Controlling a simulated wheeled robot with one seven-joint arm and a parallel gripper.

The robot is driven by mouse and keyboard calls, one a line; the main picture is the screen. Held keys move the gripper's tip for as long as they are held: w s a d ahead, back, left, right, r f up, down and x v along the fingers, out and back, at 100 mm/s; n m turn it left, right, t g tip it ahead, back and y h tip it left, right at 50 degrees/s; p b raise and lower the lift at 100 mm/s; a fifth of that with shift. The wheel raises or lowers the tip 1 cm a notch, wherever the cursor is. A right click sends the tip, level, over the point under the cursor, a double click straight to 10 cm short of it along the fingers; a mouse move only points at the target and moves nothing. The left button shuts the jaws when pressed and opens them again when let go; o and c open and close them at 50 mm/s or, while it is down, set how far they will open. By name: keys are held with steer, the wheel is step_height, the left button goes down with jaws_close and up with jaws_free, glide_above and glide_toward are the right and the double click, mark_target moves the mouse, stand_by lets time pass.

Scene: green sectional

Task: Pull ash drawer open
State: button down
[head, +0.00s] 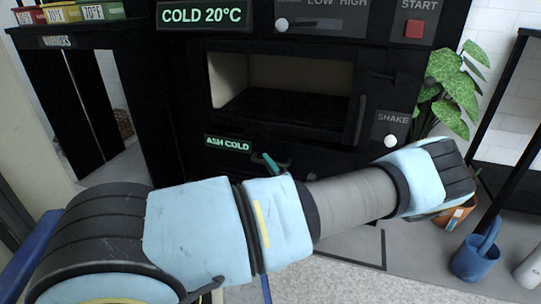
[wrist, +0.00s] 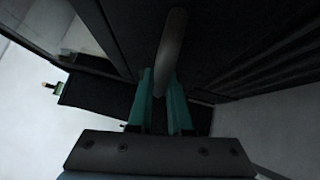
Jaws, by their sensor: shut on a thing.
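The ash drawer (head: 318,161) is the dark front low on the black furnace, below the open chamber and beside the lit "ASH COLD" label (head: 228,144). My gripper (head: 268,163) reaches it, with its teal fingertips at the drawer front; my arm hides much of the area below. In the wrist view, my gripper (wrist: 162,95) has its teal fingers on either side of the grey curved drawer handle (wrist: 172,45), shut on it. I cannot tell how far out the drawer stands.
Above are the open furnace chamber (head: 280,88), the shake knob (head: 390,141) and the red start button (head: 413,29). A plant (head: 455,90) and a blue watering can (head: 474,258) stand at the right. Grey floor lies in front.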

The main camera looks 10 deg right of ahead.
steer(key=s+a+p, duration=0.5)
steer(key=s+p, duration=0.1)
steer(key=s, duration=0.4)
steer(key=s+a+p, duration=0.5)
steer(key=s+a, duration=0.1)
steer(key=s, duration=0.5)
steer(key=shift+a+p, duration=0.25)
steer(key=shift+p, duration=0.15)
steer(key=shift+s, duration=0.1)
steer(key=c, duration=0.8)
jaws_free()
steer(key=shift+c, duration=0.2)
steer(key=shift+s, duration=0.1)
steer(key=p+v, duration=0.1)
steer(key=v, duration=0.9)
steer(key=shift+s, duration=0.3)
steer(key=shift+d, duration=0.1)
